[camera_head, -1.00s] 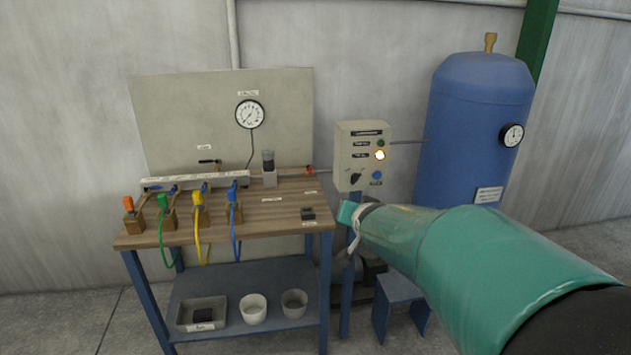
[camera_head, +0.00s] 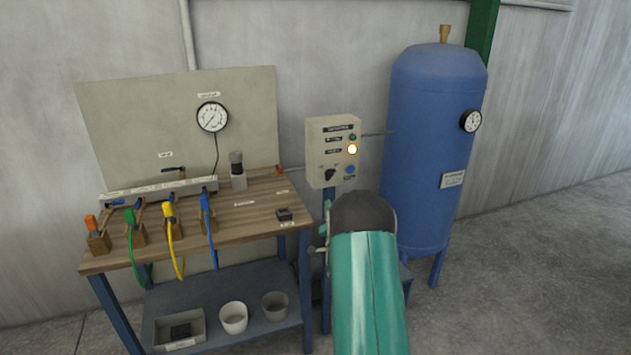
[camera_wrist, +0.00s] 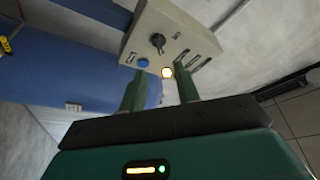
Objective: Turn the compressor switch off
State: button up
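The compressor control box (camera_head: 316,152) is a beige panel on a blue post, left of the blue tank. In the wrist view the box is tilted at the top, with the switch (camera_wrist: 157,42), blue button (camera_wrist: 143,63) and lamp (camera_wrist: 167,72) visible. My gripper (camera_wrist: 160,74) is open and empty, its green fingers apart and pointing toward the box, apparently short of it. In the head view my arm hides the gripper.
The blue tank (camera_head: 430,150) stands right of the box. Floor further right is clear.

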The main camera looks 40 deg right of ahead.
aim_at(331, 177)
jog(key=x, duration=1.3)
jog(key=shift+d+r, duration=0.2)
jog(key=shift+d, duration=0.35)
grip_shut()
